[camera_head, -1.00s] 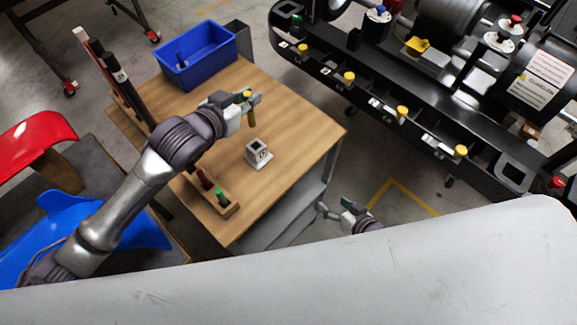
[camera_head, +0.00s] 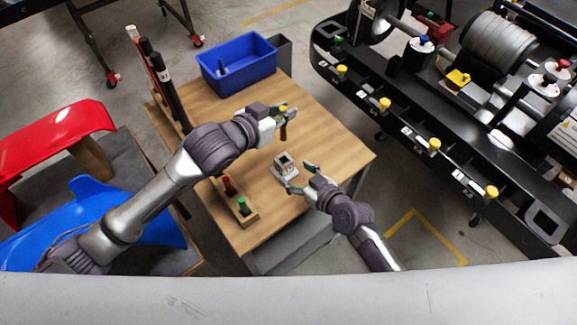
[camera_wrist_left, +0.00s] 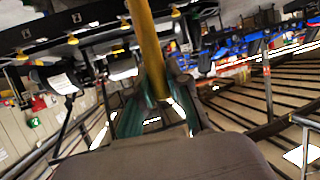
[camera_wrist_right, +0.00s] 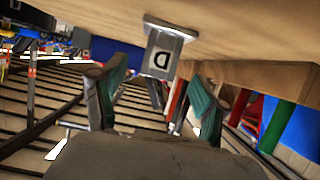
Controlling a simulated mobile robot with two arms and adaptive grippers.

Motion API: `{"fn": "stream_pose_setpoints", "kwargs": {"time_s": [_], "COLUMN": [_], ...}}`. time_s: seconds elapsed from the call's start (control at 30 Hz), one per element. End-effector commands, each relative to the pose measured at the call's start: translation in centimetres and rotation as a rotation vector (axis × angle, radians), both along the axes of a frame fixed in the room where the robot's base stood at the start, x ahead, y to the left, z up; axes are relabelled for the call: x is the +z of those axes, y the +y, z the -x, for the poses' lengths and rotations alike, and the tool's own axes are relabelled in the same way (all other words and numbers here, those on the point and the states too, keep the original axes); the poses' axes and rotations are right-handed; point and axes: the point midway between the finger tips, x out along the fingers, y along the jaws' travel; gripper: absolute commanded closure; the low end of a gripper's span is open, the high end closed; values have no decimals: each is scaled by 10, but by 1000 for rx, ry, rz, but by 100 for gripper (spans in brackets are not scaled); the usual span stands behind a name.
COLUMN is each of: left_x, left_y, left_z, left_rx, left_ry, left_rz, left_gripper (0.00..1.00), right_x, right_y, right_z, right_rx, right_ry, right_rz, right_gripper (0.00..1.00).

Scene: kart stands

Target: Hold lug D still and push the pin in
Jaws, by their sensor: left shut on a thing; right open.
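Lug D (camera_head: 284,166) is a small pale grey block on a flat base on the wooden table. The pin also shows in the left wrist view (camera_wrist_left: 146,45).
A wooden holder (camera_head: 246,220) with red and green handled pieces stands near the table's front left. A blue bin (camera_head: 238,62) is at the back. A kart frame with yellow knobs (camera_head: 434,144) is at the right. The table's right side is clear.

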Motion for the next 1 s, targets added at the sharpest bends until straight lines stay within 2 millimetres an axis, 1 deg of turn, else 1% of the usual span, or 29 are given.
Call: {"fn": "stream_pose_setpoints", "kwargs": {"time_s": [0.03, 0.1, 0.3, 0.43, 0.7, 0.77, 1.0], "left_x": [1, 1, 1, 1, 1, 1, 1], "left_y": [0, 0, 0, 0, 0, 0, 0], "left_z": [0, 0, 0, 0, 0, 0, 0], "left_rx": [0, 0, 0, 0, 0, 0, 0], "left_ry": [-1, -1, -1, -1, -1, -1, -1], "left_rz": [1, 1, 1, 1, 1, 1, 1], "left_gripper": [100, 100, 100, 100, 100, 100, 100], "right_x": [-4, -8, -17, -20, -21, -21, -21], "right_y": [6, 12, 24, 28, 28, 28, 28], "right_z": [-9, -17, -34, -39, -39, -39, -39], "right_rx": [-2, -1, -1, -1, -1, -1, -2], "right_ry": [0, -1, 0, -1, 1, 1, 0], "right_rz": [-2, 0, 0, 1, 1, 1, 1], "right_gripper": [27, 27, 27, 27, 27, 35, 75]}}
